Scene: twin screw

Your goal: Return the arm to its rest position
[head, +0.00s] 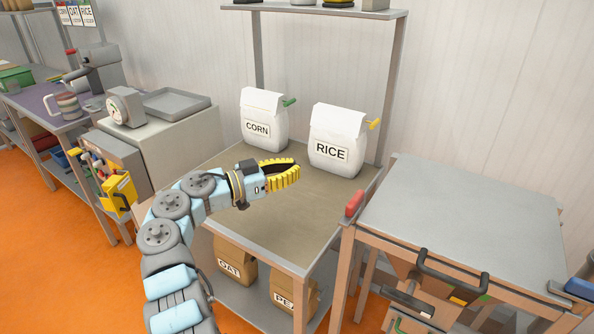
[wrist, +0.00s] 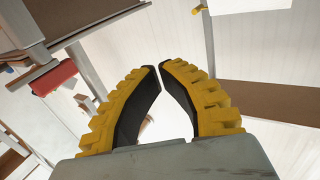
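My arm (head: 165,235) reaches up from the bottom left of the head view and bends right over the table. My gripper (head: 295,168) is above the middle of the table (head: 300,215), in front of the CORN and RICE bags and apart from them. In the wrist view the tips of its yellow-and-black fingers (wrist: 159,67) come almost together. Only a narrow gap shows between them, and they hold nothing.
A white CORN bag (head: 257,128) with a green clip and a white RICE bag (head: 330,153) with a yellow clip stand at the table's back. OAT (head: 237,252) and PEA (head: 292,284) bags sit below. A grey-topped cabinet (head: 460,210) stands right, a scale (head: 125,108) left.

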